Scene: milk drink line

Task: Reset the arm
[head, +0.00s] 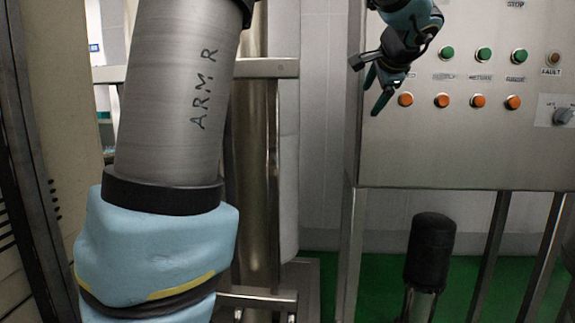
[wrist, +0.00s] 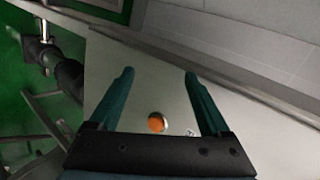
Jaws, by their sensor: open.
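My gripper (head: 376,89) hangs in front of the left part of the steel control panel (head: 440,150) in the head view, with dark teal fingers pointing down and left. In the wrist view my gripper (wrist: 160,85) has its two fingers spread wide, with nothing held between them. An orange button (wrist: 157,122) on the panel shows between the fingers there; the fingers look apart from it. My arm's large grey link, marked "ARM R", and its light blue joint fill the left of the head view. The middle of the arm is out of view.
The panel carries green buttons (head: 484,54), orange buttons (head: 442,101), a fault lamp (head: 553,58) and a rotary switch (head: 562,116). A black-topped post (head: 430,250) stands below it on the green floor (head: 390,270). Steel pipework (head: 262,200) stands behind my arm.

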